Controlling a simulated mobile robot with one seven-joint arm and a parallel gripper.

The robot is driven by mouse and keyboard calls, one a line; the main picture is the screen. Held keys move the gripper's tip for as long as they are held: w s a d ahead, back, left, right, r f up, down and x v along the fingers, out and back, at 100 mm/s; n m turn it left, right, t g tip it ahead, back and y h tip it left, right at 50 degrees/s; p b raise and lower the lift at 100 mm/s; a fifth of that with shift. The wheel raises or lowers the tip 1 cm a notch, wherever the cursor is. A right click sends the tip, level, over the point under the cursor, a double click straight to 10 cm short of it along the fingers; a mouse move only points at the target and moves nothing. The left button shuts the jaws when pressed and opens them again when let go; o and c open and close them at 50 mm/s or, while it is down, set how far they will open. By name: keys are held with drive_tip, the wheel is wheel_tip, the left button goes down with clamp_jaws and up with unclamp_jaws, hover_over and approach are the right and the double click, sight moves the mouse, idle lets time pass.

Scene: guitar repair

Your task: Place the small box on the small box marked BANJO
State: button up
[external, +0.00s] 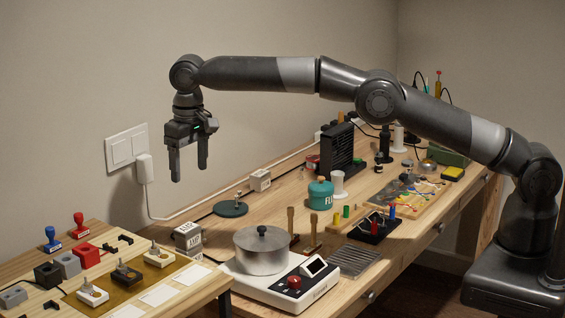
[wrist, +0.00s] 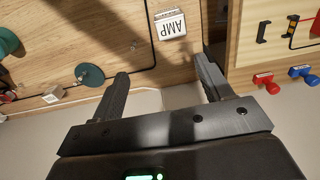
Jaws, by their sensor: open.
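My gripper (external: 190,173) hangs high with its fingers pointing down, open and empty, with the wall behind it in the external view. In the wrist view its two fingers (wrist: 162,68) are wide apart with nothing between them. A small pale box with AMP on its top (wrist: 170,25) sits near the bench's end; in the external view it (external: 188,235) is left of the pot. Another small pale box (external: 260,180) stands farther back near the wall, and it also shows in the wrist view (wrist: 53,93). Its marking is too small to read. I cannot read BANJO on either box.
A pot (external: 263,252) stands on a white scale (external: 300,290). A dark green disc (external: 230,209) lies between the two boxes. A teal container (external: 320,195) stands to the right. Stamps and blocks crowd the left bench (external: 90,235). A gap separates the benches.

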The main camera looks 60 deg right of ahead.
drive_tip(key=s+d+r+t, duration=0.1)
drive_tip(key=s+d+r, duration=0.2)
drive_tip(key=d+r, duration=0.6)
drive_tip(key=s+d+r+t, duration=0.1)
drive_tip(key=s+d+r, duration=0.3)
drive_tip(key=d+r, duration=0.5)
drive_tip(key=s+d+r+t, duration=0.1)
drive_tip(key=s+d+r, duration=0.3)
drive_tip(key=s+d, duration=0.75)
drive_tip(key=s+d+f, duration=0.3)
drive_tip(key=s, duration=0.5)
drive_tip(key=s+d+f+t, duration=0.1)
drive_tip(key=s+d+f, duration=0.3)
drive_tip(key=s, duration=0.5)
drive_tip(key=s+d+f+t, duration=0.1)
drive_tip(key=s+d+f, duration=0.2)
drive_tip(key=s, duration=0.5)
drive_tip(key=shift+s+d+f, duration=0.15)
drive_tip(key=shift+s+d, duration=0.25)
drive_tip(key=shift+d, duration=0.15)
drive_tip(key=shift+o, duration=0.2)
